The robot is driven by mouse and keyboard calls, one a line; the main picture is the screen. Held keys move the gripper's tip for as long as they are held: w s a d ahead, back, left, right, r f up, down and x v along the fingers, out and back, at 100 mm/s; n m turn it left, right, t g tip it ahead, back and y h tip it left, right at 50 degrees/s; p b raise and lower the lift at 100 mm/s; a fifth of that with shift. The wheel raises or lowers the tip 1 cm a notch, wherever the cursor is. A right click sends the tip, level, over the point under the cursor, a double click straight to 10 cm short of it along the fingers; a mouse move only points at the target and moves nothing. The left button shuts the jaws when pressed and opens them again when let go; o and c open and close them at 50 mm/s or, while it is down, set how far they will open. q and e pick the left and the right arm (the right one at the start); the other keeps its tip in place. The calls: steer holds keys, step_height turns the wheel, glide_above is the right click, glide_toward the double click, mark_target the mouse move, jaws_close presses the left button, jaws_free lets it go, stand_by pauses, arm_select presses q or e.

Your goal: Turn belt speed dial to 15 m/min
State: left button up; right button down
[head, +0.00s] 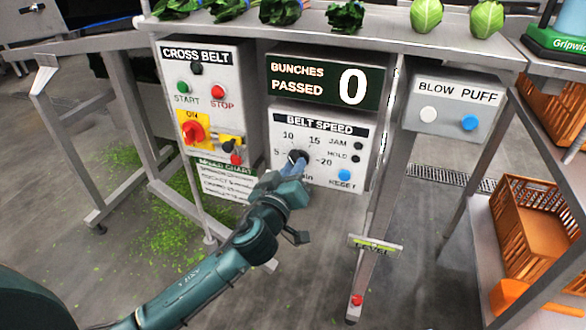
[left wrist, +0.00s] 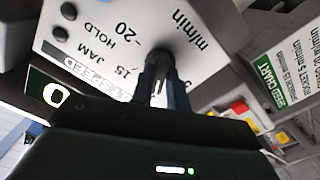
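The belt speed dial (head: 297,155) is a dark round knob on the white BELT SPEED panel (head: 331,180). Printed numbers 5, 10, 15 and 20 run around it. My left gripper (head: 292,168) reaches up to it from below. In the left wrist view the two fingers (left wrist: 162,85) stand on either side of the dial (left wrist: 160,60) and appear closed on its sides. The fingers cover part of the dial, and I cannot read where its pointer stands. My right gripper is not in view.
JAM and HOLD lights and a blue RESET button (head: 344,174) sit right of the dial. The CROSS BELT box (head: 208,85) with a red rotary switch (head: 193,132) is at left. A speed chart (head: 224,180) hangs below it. The counter display (head: 325,80) reads 0.

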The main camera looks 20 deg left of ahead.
arm_select(q)
jaws_close()
steer(key=shift+m, duration=0.4)
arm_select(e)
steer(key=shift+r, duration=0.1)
arm_select(q)
steer(key=shift+d+m+p, duration=0.1)
steer(key=shift+m+p, duration=1.5)
steer(key=shift+m, duration=3.7)
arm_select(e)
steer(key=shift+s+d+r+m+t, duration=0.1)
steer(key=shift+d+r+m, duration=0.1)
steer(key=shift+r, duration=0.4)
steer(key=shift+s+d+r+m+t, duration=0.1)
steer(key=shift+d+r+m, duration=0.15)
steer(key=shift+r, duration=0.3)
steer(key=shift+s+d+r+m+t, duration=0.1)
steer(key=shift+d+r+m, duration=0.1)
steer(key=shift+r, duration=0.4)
arm_select(q)
steer(key=shift+m, duration=0.3)
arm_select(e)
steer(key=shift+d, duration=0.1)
arm_select(q)
steer(key=shift+o, duration=2.3)
jaws_free()
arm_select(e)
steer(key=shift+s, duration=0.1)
